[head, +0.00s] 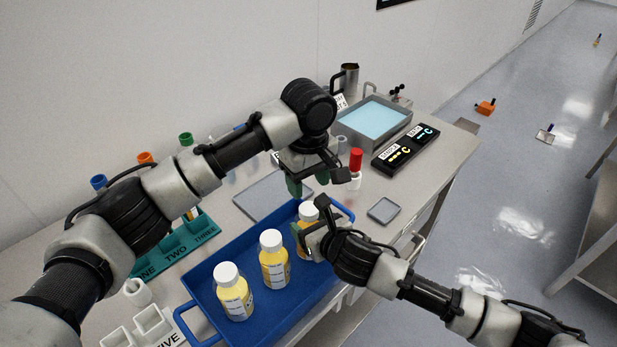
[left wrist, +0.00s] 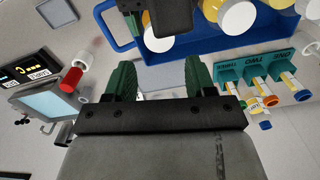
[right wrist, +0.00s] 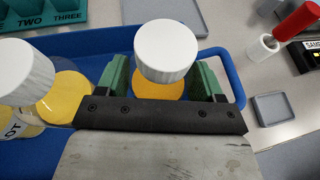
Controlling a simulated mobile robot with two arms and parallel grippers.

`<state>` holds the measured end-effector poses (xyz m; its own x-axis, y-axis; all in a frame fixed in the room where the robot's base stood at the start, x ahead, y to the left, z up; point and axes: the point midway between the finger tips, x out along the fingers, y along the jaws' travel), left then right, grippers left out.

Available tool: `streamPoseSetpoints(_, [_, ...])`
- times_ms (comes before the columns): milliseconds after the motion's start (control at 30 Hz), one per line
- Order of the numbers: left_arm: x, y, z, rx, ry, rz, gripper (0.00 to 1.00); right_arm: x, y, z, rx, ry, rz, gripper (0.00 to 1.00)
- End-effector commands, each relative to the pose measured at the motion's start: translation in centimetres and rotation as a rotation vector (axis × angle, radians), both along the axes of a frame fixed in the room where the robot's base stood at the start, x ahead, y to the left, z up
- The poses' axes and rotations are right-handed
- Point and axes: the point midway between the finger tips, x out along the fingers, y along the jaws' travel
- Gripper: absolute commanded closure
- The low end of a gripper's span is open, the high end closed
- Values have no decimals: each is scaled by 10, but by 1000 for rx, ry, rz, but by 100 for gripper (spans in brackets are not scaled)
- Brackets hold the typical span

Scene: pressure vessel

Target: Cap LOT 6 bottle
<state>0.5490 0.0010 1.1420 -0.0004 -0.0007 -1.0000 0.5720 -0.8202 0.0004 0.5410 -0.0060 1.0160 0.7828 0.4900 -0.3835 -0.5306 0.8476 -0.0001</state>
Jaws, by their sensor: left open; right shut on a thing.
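Three yellow bottles with white tops stand in the blue tray (head: 222,294): a near bottle (head: 234,292), a middle bottle (head: 273,258) and a far bottle (head: 308,212). My right gripper (right wrist: 162,84) is shut on the far bottle, with a green finger on each side below its white cap (right wrist: 166,48). The bottle looks upright. My left gripper (head: 316,182) is open and empty, above and just beyond the far bottle; its green fingers show apart in the left wrist view (left wrist: 161,78). The labels are too small to read lot numbers.
A teal rack (head: 200,232) with coloured-top tubes stands left of the tray. A red-topped item (head: 356,160), a small grey dish (head: 384,209), a black display unit (head: 406,149) and a light-blue bath (head: 376,116) stand to the right. A grey plate (head: 262,198) lies behind the tray.

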Motion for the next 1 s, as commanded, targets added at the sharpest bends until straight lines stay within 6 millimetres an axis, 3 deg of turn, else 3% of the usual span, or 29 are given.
streamPoseSetpoints(200, [0,0,6,1,-1,164,45,0,0,0,-1,-1,-1,99])
streamPoseSetpoints(600, [0,0,4,1,1,178,45,0,0,0,-1,-1,-1,99])
streamPoseSetpoints(767, [-1,0,-12,2,3,178,45,0,0,0,0,0,0,99])
streamPoseSetpoints(1000, [-1,1,-50,2,3,177,45,0,0,0,1,-1,0,99])
